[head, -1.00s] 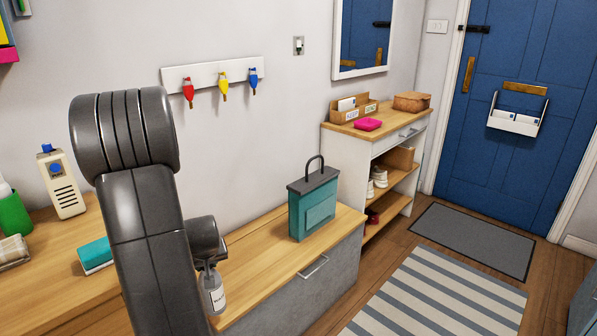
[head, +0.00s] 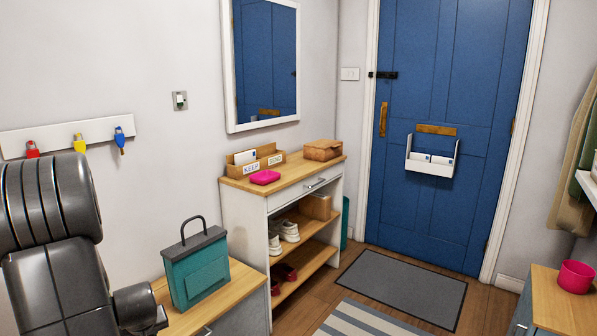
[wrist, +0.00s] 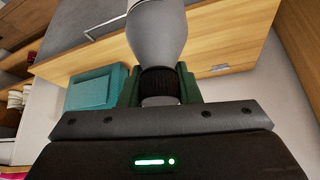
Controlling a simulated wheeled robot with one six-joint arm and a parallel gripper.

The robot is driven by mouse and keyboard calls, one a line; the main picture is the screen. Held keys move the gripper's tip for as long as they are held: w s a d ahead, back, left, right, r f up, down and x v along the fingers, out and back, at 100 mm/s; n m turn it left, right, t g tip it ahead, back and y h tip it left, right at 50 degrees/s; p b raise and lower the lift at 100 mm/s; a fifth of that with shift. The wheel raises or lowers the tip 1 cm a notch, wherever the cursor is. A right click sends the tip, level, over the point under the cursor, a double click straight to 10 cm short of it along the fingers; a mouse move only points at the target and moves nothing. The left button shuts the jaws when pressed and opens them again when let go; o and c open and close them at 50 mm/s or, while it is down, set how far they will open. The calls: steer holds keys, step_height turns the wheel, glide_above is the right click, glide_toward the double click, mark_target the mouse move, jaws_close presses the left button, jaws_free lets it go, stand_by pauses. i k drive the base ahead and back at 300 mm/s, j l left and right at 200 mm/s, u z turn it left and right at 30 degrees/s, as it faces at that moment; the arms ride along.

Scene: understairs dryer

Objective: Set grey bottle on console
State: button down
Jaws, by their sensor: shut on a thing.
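My gripper (wrist: 160,88) is shut on the grey bottle (wrist: 158,40), with the fingers around its dark ribbed neck in the wrist view. The bottle's grey body extends beyond the fingers. Neither bottle nor fingers show in the head view now; only part of my arm shows at the lower left. The console (head: 285,186) is a white unit with a wooden top against the wall, left of the blue door. On its top are a wooden letter box (head: 255,162), a pink item (head: 265,177) and a lidded wicker box (head: 323,150).
A teal box with a handle (head: 197,272) stands on the wooden bench (head: 238,287) before the console. Shoes (head: 284,230) sit on the console's shelves. A grey mat (head: 402,286) lies before the blue door (head: 440,100). A pink bowl (head: 575,277) stands on a right-hand cabinet.

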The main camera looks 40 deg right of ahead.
mark_target(308, 164)
steer(key=i+l+u, duration=0.1)
steer(key=l, duration=0.75)
steer(key=i+l+u, duration=0.1)
steer(key=l, duration=0.75)
steer(key=i+l, duration=0.1)
steer(key=l, duration=0.45)
steer(key=i+l+u, duration=0.1)
steer(key=l, duration=0.45)
steer(key=i+l, duration=0.15)
steer(key=l, duration=0.4)
steer(key=u, duration=0.05)
